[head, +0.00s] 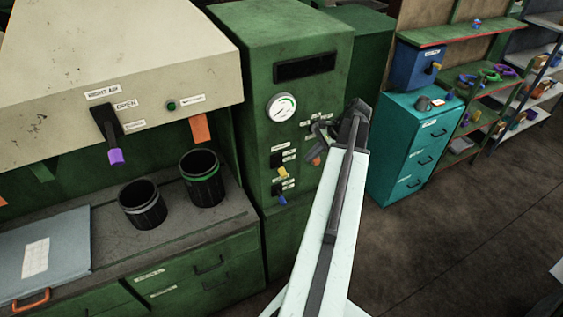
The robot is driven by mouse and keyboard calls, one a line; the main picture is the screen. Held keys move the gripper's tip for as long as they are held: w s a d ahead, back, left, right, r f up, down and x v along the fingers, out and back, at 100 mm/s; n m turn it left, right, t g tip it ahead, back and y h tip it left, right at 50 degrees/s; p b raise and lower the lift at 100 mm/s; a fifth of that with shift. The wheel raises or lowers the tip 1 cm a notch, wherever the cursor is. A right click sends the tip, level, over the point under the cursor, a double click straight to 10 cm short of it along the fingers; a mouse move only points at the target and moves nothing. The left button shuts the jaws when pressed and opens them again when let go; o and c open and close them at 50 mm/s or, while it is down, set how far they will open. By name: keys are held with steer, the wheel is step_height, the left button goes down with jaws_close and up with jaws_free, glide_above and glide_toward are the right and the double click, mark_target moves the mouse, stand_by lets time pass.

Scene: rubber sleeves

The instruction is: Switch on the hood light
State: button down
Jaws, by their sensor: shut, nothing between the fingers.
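The beige hood (45,95) fills the upper left of the head view. On its front edge is a small green round button (171,106) with a white label beside it, too small to read. Left of the button, a black lever (107,124) with a purple tip hangs down beside a label reading OPEN. My arm reaches up from the bottom centre. My gripper (323,131) is at its far end, in front of the green cabinet's right side, well right of the hood. It looks shut and empty; its fingertips are small and partly hidden by the wrist.
The green cabinet (290,45) has a gauge (281,108) and yellow and blue-tipped levers. Two dark cups (142,205) (202,178) stand on the counter below the hood, with an orange tag (200,128) hanging above. A teal drawer unit (415,150) stands right. Floor at lower right is clear.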

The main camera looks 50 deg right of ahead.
mark_target(280, 168)
steer(key=b+x, duration=0.9)
steer(key=x, duration=0.2)
steer(key=shift+s+a+r+p, duration=0.1)
steer(key=shift+a+r+p, duration=0.6)
steer(key=shift+r+p, duration=0.15)
steer(key=shift+a+r+p, duration=0.7)
steer(key=shift+r, duration=0.2)
